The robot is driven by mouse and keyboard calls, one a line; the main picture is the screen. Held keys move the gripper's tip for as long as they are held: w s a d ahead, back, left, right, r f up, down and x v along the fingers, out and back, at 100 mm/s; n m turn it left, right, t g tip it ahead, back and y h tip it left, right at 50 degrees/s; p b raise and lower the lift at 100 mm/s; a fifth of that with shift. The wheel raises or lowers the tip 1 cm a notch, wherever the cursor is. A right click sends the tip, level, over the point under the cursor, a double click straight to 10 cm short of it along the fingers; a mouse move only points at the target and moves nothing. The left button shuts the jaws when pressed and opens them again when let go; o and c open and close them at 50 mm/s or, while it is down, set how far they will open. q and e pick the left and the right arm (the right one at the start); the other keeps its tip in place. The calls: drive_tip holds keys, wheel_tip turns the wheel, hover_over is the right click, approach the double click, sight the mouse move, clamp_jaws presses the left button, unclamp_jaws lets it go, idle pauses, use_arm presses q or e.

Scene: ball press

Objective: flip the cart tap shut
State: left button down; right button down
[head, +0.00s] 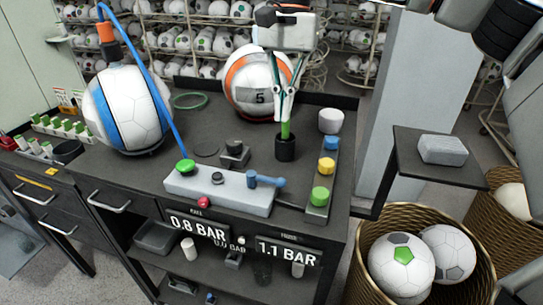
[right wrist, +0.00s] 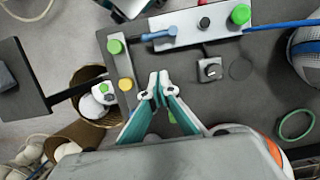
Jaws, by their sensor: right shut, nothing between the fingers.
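The tap is a blue lever (head: 266,181) on the grey box (head: 212,193) at the front of the cart top.
A black cup (head: 285,149) with a green item stands just below the right gripper. A strip with blue, yellow and green buttons (head: 321,189) is right of the lever. A blue hose runs to a green knob (head: 185,166). A blue-striped ball (head: 128,110) sits at left.

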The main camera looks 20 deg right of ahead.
sight(265, 180)
drive_tip(key=b+x, duration=0.1)
drive_tip(key=x, duration=0.7)
drive_tip(key=shift+f, duration=0.25)
drive_tip(key=s+a, duration=0.1)
drive_tip(key=s, duration=0.1)
drive_tip(key=shift+s+a+f, duration=0.3)
drive_tip(key=shift+a, duration=0.05)
drive_tip(key=shift+s+a, duration=0.25)
drive_tip(key=shift+s, duration=0.05)
drive_tip(key=shift+a, duration=0.1)
